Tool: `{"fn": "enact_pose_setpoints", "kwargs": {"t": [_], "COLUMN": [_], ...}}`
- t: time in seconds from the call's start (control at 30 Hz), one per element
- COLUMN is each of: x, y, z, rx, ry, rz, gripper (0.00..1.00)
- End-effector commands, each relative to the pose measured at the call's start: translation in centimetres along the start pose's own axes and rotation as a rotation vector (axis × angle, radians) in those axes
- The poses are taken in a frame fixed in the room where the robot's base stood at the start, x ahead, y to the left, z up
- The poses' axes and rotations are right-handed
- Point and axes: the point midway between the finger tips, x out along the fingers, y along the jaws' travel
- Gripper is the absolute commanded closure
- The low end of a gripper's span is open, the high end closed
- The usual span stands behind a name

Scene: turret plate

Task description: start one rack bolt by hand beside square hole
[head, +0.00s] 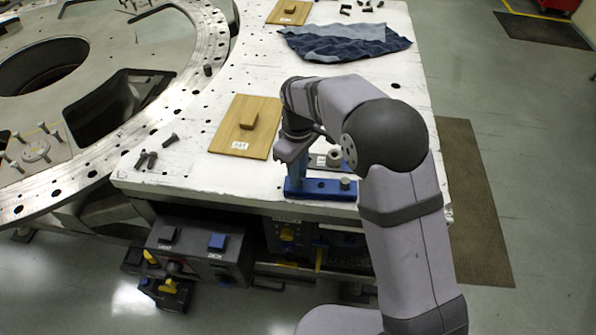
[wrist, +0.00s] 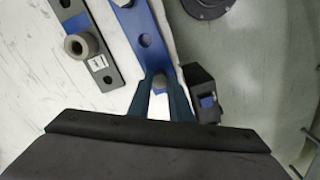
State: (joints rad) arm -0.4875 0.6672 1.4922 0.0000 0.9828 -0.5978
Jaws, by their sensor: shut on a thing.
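A blue rack (head: 325,194) lies at the near edge of the white table, with one grey bolt (head: 345,184) standing at its right end. My gripper (head: 296,186) is pointed down at the rack's left end. In the wrist view its fingers (wrist: 161,84) are shut on a grey bolt head (wrist: 159,82) at the end of the blue rack (wrist: 150,50). The bolt's shank is hidden, so I cannot tell whether it is still in the rack. Round holes show in the rack. I cannot make out a square hole.
A grey plate with a round collar (wrist: 75,46) lies beside the rack. A wooden board (head: 228,134) with a block lies left of my arm. Loose dark bolts (head: 148,160) lie near the large turret ring (head: 205,100). A blue cloth (head: 345,42) lies farther back.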

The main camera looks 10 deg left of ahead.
Motion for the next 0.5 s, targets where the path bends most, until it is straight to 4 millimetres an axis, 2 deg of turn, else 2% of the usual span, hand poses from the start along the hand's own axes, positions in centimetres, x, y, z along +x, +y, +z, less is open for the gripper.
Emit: {"fn": "enact_pose_setpoints", "kwargs": {"t": [0.5], "x": [-2.6], "y": [0.0], "z": [0.0], "rx": [0.000], "ry": [0.001], "rz": [0.001], "gripper": [1.00]}}
